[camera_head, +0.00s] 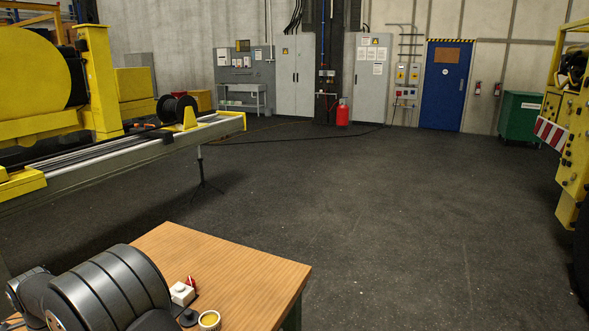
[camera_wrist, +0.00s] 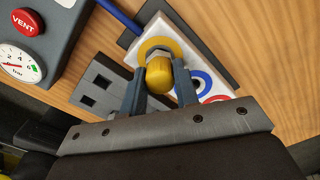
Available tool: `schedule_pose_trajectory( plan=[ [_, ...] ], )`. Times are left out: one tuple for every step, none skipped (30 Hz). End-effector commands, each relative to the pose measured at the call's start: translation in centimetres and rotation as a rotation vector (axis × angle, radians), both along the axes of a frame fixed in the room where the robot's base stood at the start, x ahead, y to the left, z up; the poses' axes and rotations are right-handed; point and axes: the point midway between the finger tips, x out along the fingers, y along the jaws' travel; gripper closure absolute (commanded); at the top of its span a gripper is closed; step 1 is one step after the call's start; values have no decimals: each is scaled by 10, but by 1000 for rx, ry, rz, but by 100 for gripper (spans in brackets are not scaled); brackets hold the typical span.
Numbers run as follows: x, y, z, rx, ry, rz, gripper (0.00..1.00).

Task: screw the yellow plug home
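The yellow plug (camera_wrist: 160,76) is between the two fingers of my gripper (camera_wrist: 160,84) in the wrist view, and both fingers appear to touch its sides. The plug overlaps the lower part of a yellow ring (camera_wrist: 159,43) on a white block (camera_wrist: 153,28). I cannot tell how deep it sits in the port, as the plug and fingers hide the contact. The same block carries a blue ring (camera_wrist: 204,77) and a red ring (camera_wrist: 214,99), partly hidden by my right finger and gripper body. My gripper is not visible in the head view.
A dark box with a red VENT button (camera_wrist: 27,21) and a gauge (camera_wrist: 20,63) stands left. A grey block with square holes (camera_wrist: 98,83) lies close to my left finger. A blue hose (camera_wrist: 119,15) runs to the white block. The wooden table (camera_head: 235,270) has free room at right.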

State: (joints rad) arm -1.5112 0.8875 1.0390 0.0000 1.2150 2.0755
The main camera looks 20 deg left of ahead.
Motion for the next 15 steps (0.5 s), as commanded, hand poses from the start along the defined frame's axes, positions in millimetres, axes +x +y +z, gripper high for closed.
schedule_pose_trajectory(
  plan=[
    [0,0,0,0,0,0,62],
    [0,0,0,0,0,1,56],
    [0,0,0,0,0,1,55],
    [0,0,0,0,0,1,55],
    [0,0,0,0,0,1,55],
    [0,0,0,0,0,1,55],
    [0,0,0,0,0,2,55],
    [0,0,0,0,0,2,55],
    [0,0,0,0,0,2,55],
    [0,0,0,0,0,6,55],
    [0,0,0,0,0,14,55],
    [0,0,0,0,0,33,55],
    [0,0,0,0,0,56,55],
    [0,0,0,0,0,83,55],
    [0,0,0,0,0,128,55]
  ],
)
